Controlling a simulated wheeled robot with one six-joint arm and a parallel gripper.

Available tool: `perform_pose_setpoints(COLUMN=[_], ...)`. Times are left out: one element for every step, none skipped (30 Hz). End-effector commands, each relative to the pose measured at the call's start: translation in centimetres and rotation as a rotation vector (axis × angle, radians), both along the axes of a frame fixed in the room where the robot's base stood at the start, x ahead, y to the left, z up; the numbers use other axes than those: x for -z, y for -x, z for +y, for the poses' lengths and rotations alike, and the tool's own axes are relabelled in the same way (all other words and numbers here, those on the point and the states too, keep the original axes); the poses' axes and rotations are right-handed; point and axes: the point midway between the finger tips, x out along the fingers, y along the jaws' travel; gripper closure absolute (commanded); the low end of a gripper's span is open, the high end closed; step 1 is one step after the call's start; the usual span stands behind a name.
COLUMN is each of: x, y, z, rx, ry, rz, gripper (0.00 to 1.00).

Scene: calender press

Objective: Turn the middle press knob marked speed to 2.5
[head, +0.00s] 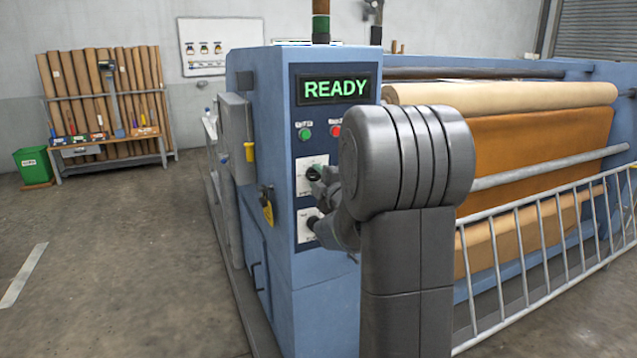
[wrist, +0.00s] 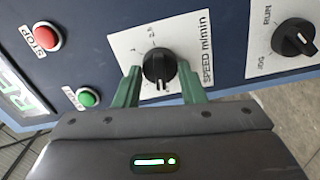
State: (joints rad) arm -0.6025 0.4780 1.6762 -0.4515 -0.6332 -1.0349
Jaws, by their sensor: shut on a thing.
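The speed knob (wrist: 160,67) is black, on a white plate (wrist: 120,45) marked "SPEED m/min". Its white pointer line appears to point toward the bottom of the wrist picture; the scale numbers are too small to read surely. The green fingers of my gripper (wrist: 159,72) are on either side of the knob and shut on it. In the head view the knob (head: 312,173) sits in the middle of the blue press panel, partly covered by my gripper (head: 322,181). My arm hides part of the panel's right side.
A JOG/RUN knob (wrist: 294,38) is beside the speed plate. A red STOP button (wrist: 47,36) and a green button (wrist: 87,97) are on the other side. A lit READY display (head: 336,88) is above. A railing (head: 545,240) stands at the right; floor is clear at left.

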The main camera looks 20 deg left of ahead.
Motion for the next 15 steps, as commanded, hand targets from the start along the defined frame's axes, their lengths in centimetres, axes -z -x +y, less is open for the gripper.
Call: perform_pose_setpoints(x=[0.24,0.24,0.24,0.24,0.23,0.21,0.17,0.15,0.12,0.11,0.09,0.07,0.06,0.05,0.03], y=[-0.02,-0.02,-0.02,-0.02,-0.02,-0.01,-0.01,-0.01,0.0,0.0,0.0,-0.01,-0.01,-0.01,-0.01], z=[-0.01,-0.01,-0.01,-0.01,-0.02,-0.01,-0.01,-0.02,-0.01,-0.02,-0.02,-0.02,-0.02,-0.02,-0.02], rx=[0.0,0.0,0.0,0.0,0.0,0.0,0.0,0.0,0.0,0.0,0.0,0.0,0.0,0.0,0.0], ry=[-0.025,-0.041,-0.064,-0.081,-0.099,-0.124,-0.143,-0.161,-0.186,-0.205,-0.223,-0.247,-0.266,-0.285,-0.31], rz=[0.027,0.046,0.074,0.095,0.116,0.145,0.167,0.189,0.217,0.239,0.262,0.29,0.312,0.334,0.363], gripper=[0.86,0.86,0.86,0.86,0.86,0.86,0.86,0.86,0.86,0.86,0.86,0.86,0.86,0.86,0.86])
